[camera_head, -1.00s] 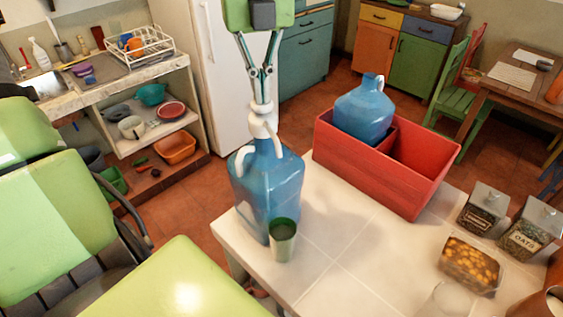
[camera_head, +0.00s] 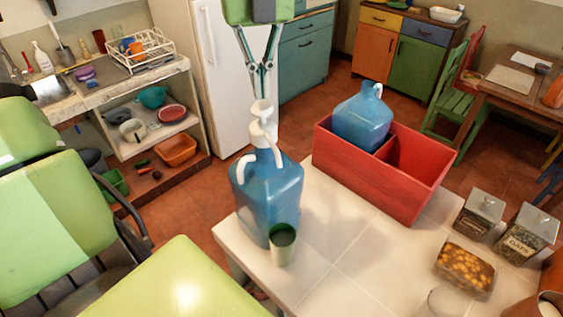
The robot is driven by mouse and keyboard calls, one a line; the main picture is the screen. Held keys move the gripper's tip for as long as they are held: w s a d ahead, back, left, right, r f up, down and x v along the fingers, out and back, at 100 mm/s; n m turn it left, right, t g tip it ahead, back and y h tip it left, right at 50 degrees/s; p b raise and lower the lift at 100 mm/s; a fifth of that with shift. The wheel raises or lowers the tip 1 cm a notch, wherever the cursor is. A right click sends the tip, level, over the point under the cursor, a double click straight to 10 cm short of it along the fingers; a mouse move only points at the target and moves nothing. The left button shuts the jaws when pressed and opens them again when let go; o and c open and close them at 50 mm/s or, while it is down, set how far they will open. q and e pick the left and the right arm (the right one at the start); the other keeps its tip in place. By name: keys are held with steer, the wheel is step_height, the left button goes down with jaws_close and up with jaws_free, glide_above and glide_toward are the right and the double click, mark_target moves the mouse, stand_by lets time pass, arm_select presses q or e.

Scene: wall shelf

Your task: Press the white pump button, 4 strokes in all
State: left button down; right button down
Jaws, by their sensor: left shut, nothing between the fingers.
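The white pump button (camera_head: 262,107) tops a white pump with a curved spout on a blue jug (camera_head: 268,190). The jug stands upright near the left corner of the tiled table. My left gripper (camera_head: 261,92) comes down from the top edge, shut and empty. Its fingertips are right at the top of the button; I cannot tell whether they touch it. A green cup (camera_head: 282,246) stands in front of the jug, below the spout side; its contents are unclear. My right gripper is not in view.
A red crate (camera_head: 365,180) holding a second blue jug (camera_head: 364,118) stands behind and right on the tiled table (camera_head: 345,258). Lidded jars (camera_head: 527,238) and a food container (camera_head: 465,264) are at the right. The table's middle is clear.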

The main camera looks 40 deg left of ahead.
arm_select(q)
step_height(320, 180, up, 6)
steer(key=p, duration=0.4)
steer(key=shift+p, duration=0.3)
stand_by(0.4)
